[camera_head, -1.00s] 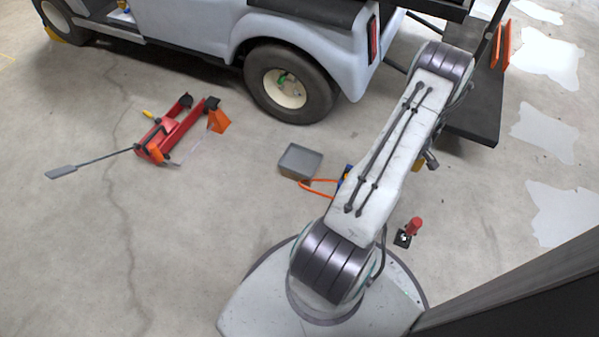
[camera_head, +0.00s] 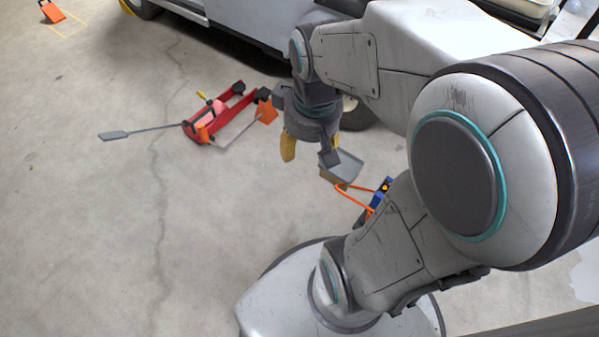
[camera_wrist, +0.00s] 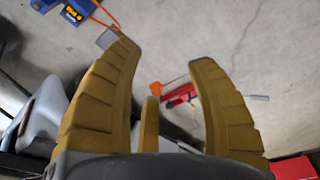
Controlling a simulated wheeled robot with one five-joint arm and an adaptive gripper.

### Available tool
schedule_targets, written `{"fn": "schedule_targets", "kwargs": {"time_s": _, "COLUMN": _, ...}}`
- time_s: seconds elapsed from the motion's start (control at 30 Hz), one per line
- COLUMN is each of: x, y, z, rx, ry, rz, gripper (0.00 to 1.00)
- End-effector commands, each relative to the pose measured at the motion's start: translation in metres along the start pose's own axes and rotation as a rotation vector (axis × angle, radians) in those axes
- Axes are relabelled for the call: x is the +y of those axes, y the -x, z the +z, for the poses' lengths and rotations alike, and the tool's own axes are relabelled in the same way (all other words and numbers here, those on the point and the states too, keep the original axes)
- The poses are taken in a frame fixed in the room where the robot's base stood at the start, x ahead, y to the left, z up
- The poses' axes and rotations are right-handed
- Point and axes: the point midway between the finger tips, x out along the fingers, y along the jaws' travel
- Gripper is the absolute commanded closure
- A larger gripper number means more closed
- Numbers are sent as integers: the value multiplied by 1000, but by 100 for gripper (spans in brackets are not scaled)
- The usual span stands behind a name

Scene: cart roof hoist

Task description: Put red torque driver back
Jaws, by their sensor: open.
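My gripper (camera_head: 308,162) hangs from the arm near the middle of the head view, its yellow-brown fingers pointing down. No red torque driver can be made out now. The small red upright piece on a black base, seen in the earlier head frame right of my base, is covered by my arm; I cannot tell whether it is the driver.
A red floor jack (camera_head: 218,116) with a long grey handle lies left of my gripper. A white cart (camera_head: 235,18) is behind. A red object (camera_wrist: 296,168) shows at the wrist view's corner.

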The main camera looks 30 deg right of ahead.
Motion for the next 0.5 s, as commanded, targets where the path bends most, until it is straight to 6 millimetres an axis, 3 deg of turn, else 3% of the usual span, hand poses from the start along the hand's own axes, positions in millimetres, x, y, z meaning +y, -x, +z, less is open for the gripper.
{"fn": "schedule_targets", "kwargs": {"time_s": 0.03, "x": -13, "y": 6, "z": 10, "rx": 13, "ry": 9, "rz": -6, "gripper": 49}}
{"fn": "schedule_targets", "kwargs": {"time_s": 0.2, "x": -37, "y": 15, "z": 37, "rx": 27, "ry": 4, "rz": -24, "gripper": 49}}
{"fn": "schedule_targets", "kwargs": {"time_s": 0.5, "x": -48, "y": 18, "z": 54, "rx": 32, "ry": -2, "rz": -36, "gripper": 49}}
